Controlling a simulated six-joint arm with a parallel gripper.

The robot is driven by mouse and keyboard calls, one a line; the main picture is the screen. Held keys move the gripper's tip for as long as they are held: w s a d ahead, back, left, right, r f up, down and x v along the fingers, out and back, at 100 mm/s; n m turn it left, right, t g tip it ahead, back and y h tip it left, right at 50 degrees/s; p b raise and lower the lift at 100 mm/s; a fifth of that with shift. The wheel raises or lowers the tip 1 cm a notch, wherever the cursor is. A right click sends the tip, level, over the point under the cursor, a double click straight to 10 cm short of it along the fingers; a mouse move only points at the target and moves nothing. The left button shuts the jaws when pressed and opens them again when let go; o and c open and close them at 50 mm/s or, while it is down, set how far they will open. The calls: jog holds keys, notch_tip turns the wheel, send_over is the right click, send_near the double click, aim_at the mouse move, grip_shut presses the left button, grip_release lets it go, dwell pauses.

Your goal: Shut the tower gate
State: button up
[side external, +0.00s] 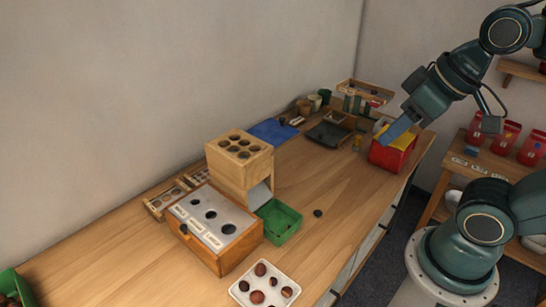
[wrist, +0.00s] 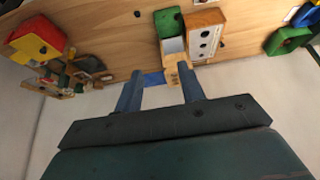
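The wooden tower (side external: 240,165) stands mid-table, with several round holes in its top. A grey slanted plate (side external: 259,194) shows low on its right side; I cannot tell whether this is the gate or a chute, nor whether the gate is open. In the wrist view the tower (wrist: 177,66) is small and far off, near the right fingertip in the picture. My gripper (side external: 388,138) is high at the right, by the red box and well away from the tower. In the wrist view my gripper (wrist: 160,72) has its two blue fingers apart, with nothing held between them.
A green tray (side external: 296,224) sits beside the tower. A wooden box with a grey holed top (side external: 211,214) is in front. A white tray of chestnuts (side external: 247,302) lies nearer. The red box (side external: 393,158) and a dark tray (side external: 328,134) stand toward the right. One dark chestnut (side external: 318,213) lies loose.

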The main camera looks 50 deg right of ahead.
jog(key=shift+w, duration=0.15)
jog(key=c, duration=0.7)
jog(key=shift+w+r, duration=0.15)
jog(key=shift+w, duration=0.1)
grip_shut()
jog(key=w+d+f+m+y, duration=0.1)
jog(key=w+d, duration=0.5)
jog(key=w, duration=0.5)
jog(key=w+d+f+m+y, duration=0.1)
jog(key=w+d+m, duration=0.1)
jog(key=w+d, duration=0.7)
jog(key=w+d+f+m, duration=0.1)
jog(key=w+d+f, duration=0.4)
jog(key=w+d, duration=0.2)
jog(key=shift+d+f+t+y, duration=0.3)
jog(key=shift+d+f+y, duration=0.05)
jog(key=shift+d+y, duration=0.05)
